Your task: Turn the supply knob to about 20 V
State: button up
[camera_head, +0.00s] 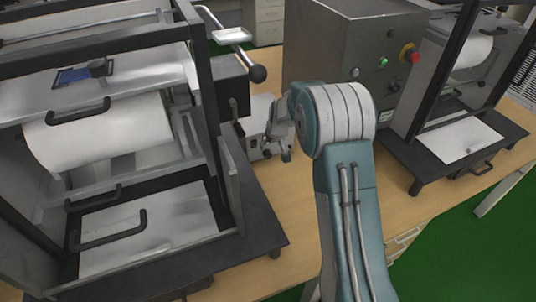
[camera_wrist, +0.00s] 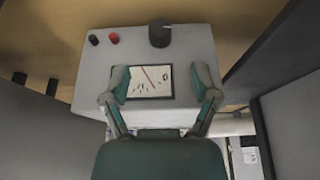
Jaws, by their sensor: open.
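The power supply is a light grey box (camera_wrist: 190,50) in the wrist view, seen from above its face. A dark round knob (camera_wrist: 159,35) sits on it near the far edge. A white meter (camera_wrist: 147,82) with a red needle lies between my fingertips in the picture; its scale is too small to read. My gripper (camera_wrist: 161,84) is open and empty, short of the knob. In the head view the supply (camera_head: 257,112) stands on the bench, partly hidden behind my gripper (camera_head: 274,145); the knob cannot be made out there.
A black and a red terminal (camera_wrist: 113,38) sit left of the knob. In the head view, a framed machine with a white roll (camera_head: 98,132) stands close on the left. A metal cabinet (camera_head: 335,50) with buttons stands behind right. The wooden bench (camera_head: 285,210) is bare in front.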

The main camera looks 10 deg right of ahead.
aim_at(268, 153)
jog(key=x, duration=0.8)
jog(key=shift+w+a+f, duration=0.1)
jog(key=shift+f, duration=0.05)
grip_shut()
